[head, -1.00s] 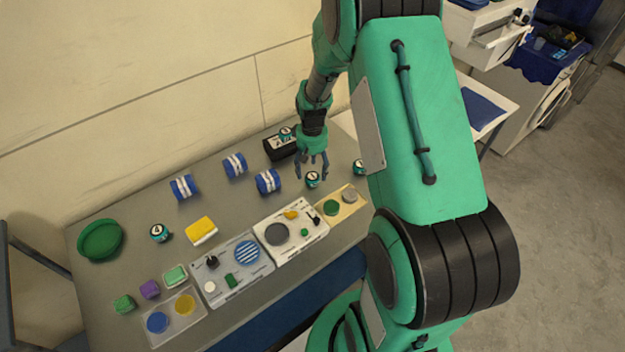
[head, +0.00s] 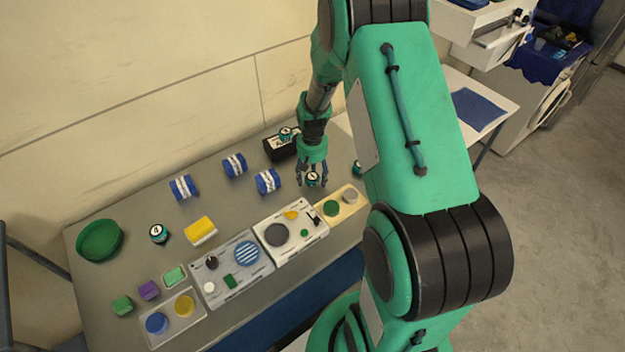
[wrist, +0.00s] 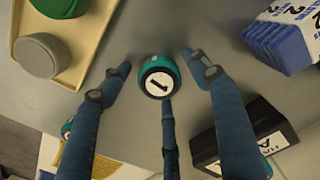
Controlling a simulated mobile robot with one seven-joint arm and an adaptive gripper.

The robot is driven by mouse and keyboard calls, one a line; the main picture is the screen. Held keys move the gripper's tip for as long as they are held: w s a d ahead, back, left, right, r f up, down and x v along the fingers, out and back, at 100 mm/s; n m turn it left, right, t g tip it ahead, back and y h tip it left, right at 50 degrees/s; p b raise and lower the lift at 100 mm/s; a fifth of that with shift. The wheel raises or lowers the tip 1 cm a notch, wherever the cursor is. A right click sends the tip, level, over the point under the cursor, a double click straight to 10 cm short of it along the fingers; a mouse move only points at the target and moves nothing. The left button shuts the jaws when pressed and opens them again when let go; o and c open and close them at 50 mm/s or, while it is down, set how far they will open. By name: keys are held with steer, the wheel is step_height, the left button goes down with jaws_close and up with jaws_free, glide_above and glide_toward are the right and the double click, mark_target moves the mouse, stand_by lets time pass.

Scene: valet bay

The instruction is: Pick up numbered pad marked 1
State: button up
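The pad marked 1 (wrist: 158,78) is a small teal round piece with a white top and a black 1. It stands on the grey table, and in the head view (head: 312,180) it shows at my fingertips. My gripper (wrist: 156,62) is open, with its blue fingers spread around the pad; in the head view my gripper (head: 313,182) is low over the table. Gaps show between the pad and the two side fingers; whether the middle finger touches it I cannot tell. Similar pads stand at the left (head: 158,233), on a black box (head: 286,134) and by my arm (head: 358,168).
The black labelled box (wrist: 243,148) lies close to my right finger in the wrist view. A blue-and-white roll (head: 267,181) and a tan tray (head: 341,204) with round discs are nearby. A green bowl (head: 100,240) sits at the far left.

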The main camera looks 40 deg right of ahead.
mark_target(312, 176)
steer(key=c, duration=0.7)
steer(key=shift+r, duration=0.1)
steer(key=shift+r+p, duration=0.6)
steer(key=shift+r, duration=4.35)
steer(key=shift+c, duration=0.2)
